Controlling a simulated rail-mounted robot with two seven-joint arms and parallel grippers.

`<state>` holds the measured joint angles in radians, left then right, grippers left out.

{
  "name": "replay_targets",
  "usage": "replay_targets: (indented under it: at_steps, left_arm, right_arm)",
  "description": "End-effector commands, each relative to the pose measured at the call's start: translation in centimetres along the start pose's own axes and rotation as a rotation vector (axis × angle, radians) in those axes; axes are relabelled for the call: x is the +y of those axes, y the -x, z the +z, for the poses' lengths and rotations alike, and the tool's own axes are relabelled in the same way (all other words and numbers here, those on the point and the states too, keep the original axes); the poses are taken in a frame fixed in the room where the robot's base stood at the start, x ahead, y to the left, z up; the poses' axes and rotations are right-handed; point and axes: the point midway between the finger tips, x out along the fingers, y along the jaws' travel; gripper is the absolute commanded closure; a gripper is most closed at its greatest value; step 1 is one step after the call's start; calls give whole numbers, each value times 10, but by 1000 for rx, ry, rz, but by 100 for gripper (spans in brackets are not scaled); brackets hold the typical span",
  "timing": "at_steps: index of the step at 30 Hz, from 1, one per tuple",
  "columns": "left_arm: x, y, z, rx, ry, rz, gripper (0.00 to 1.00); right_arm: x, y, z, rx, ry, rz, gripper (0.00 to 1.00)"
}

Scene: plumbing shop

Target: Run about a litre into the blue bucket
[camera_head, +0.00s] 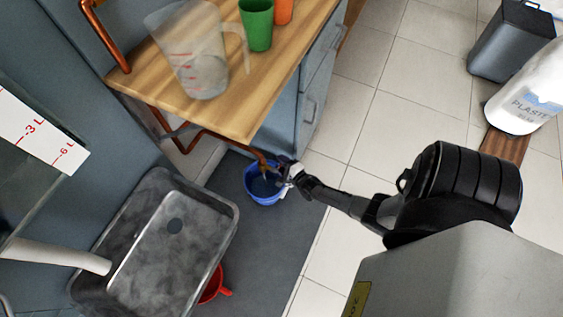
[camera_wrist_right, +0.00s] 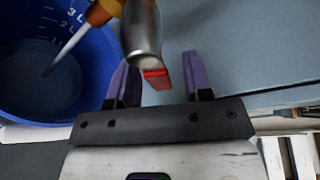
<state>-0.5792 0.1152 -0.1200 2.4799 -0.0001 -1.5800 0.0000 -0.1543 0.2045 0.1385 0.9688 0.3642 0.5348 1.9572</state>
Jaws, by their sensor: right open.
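The blue bucket (camera_head: 250,190) stands on the grey mat under the counter's corner, below a copper pipe (camera_head: 263,160). In the right wrist view the bucket (camera_wrist_right: 108,52) is at left, with white litre marks inside. A metal tap (camera_wrist_right: 141,35) has an orange-brown spout (camera_wrist_right: 102,12). A pale streak (camera_wrist_right: 68,46), which looks like running water, slants from the spout into the bucket. The bottom looks grey and wet; I cannot read the level. My right gripper (camera_wrist_right: 158,82) is open, with the tap's red-tipped lever (camera_wrist_right: 156,73) between its purple fingers; it also shows beside the bucket in the head view (camera_head: 286,170). My left gripper is out of view.
A clear jug (camera_head: 190,50), a green cup (camera_head: 256,25) and an orange cup (camera_head: 283,10) stand on the wooden counter (camera_head: 245,105). A steel basin (camera_head: 150,255) and a red container (camera_head: 211,287) are at lower left. A plaster sack (camera_head: 522,95) and grey bin (camera_head: 505,45) are at right. Tiled floor between is clear.

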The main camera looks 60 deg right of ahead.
Motion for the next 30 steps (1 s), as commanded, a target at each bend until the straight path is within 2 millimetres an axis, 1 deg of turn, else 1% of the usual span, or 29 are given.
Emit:
replay_targets:
  at_steps: [4,7,15,21,27,30]
  left_arm:
    - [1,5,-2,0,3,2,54]
    - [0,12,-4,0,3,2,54]
    - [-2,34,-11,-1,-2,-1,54]
    - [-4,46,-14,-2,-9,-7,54]
    - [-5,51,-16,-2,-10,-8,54]
    - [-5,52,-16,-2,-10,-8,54]
  right_arm:
    - [-1,8,0,0,1,2,54]
    - [-2,21,1,1,1,4,54]
    - [-3,75,1,1,1,3,54]
    - [-2,109,1,2,0,2,54]
    - [-1,130,0,1,0,1,54]
    - [0,135,0,0,0,0,54]
